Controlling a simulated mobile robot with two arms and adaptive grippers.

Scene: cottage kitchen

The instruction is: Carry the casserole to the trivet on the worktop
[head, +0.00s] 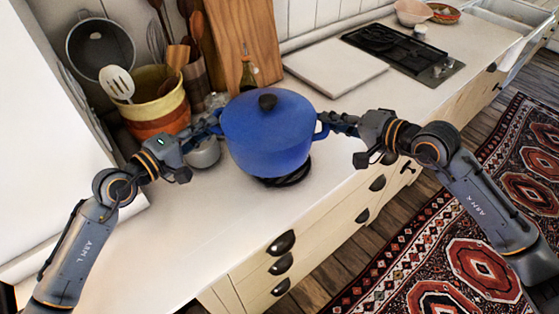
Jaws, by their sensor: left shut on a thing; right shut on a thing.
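The blue casserole (268,140) with its lid and dark knob is upright at the middle of the head view, over the worktop (190,240). My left gripper (212,124) is shut on its left handle. My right gripper (328,122) is shut on its right handle. The black trivet (288,180) shows under the casserole's lower front edge, mostly hidden by it. I cannot tell whether the casserole touches the trivet or hangs just above it.
A small pale cup (204,152) stands close to the casserole's left. A yellow and orange pot (156,105) with utensils, a bottle (248,72) and a wooden board (240,30) stand behind. A white board (335,67) and a black hob (400,52) lie further right. The front left worktop is clear.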

